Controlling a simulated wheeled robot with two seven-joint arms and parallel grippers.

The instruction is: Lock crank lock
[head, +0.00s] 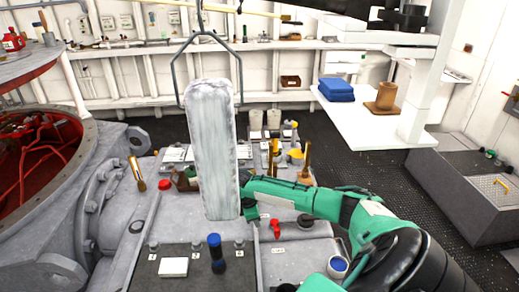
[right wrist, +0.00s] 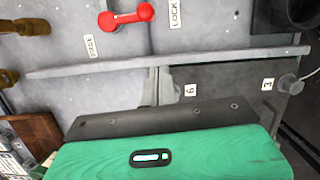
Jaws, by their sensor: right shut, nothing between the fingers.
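The crank lock is a small red lever (head: 276,228) on the grey console, close to the front right of my right gripper. In the right wrist view the red lever (right wrist: 126,16) lies at the top edge, between a FREE label (right wrist: 91,46) and a LOCK label (right wrist: 175,13). I cannot tell which end is its pivot. My right gripper (head: 250,208) is over the console, apart from the lever. Its fingers (right wrist: 158,85) are shut with nothing between them. My left gripper is not in view.
A blue-black handle (head: 216,252) stands at the front. Brass levers (head: 305,162) stand behind my right arm. A large open round housing (head: 95,170) is at left.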

